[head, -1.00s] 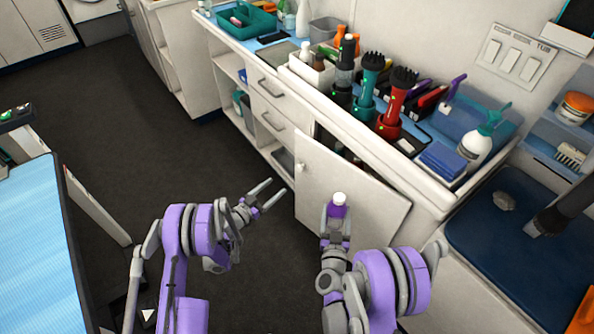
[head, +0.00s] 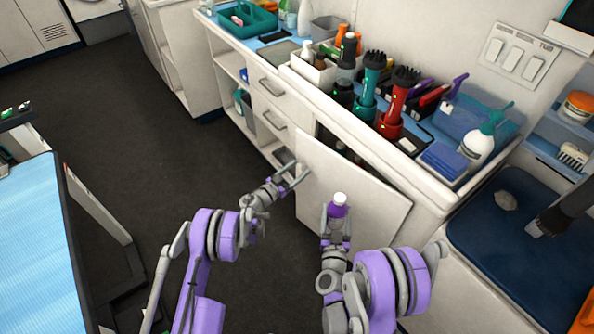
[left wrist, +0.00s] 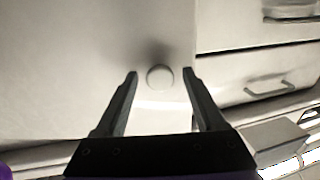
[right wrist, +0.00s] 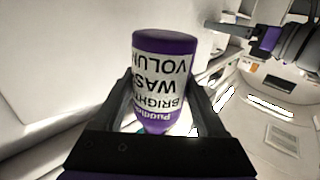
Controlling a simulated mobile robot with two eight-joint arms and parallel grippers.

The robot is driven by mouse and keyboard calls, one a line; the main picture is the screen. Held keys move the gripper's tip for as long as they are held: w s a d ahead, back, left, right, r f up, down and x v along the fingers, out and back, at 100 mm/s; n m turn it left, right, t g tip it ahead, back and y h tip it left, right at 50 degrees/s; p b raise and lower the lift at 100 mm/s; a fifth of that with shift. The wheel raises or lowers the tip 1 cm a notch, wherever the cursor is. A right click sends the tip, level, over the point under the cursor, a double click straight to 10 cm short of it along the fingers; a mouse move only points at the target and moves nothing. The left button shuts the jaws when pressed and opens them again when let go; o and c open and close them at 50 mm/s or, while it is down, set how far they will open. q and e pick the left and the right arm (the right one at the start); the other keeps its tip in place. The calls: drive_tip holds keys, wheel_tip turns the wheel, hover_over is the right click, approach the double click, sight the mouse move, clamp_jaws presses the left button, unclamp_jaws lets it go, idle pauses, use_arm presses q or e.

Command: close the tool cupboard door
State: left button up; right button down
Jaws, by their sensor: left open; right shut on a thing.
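The tool cupboard door (head: 365,197) is a white panel below the counter, standing ajar with a dark gap along its top edge. Its round knob (left wrist: 160,77) shows in the left wrist view, between the open fingers of my left gripper (left wrist: 163,88). In the head view my left gripper (head: 292,179) is at the door's left edge, over the knob. I cannot tell if the fingers touch it. In the head view the bottle (head: 337,207) is upright in front of the door.
Drawers (head: 268,100) with handles are left of the door. A blue-topped table (head: 35,240) stands at the left. The dark floor (head: 125,130) between is clear.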

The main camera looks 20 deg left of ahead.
use_arm(q)
clamp_jaws()
idle(0.3)
idle(1.1)
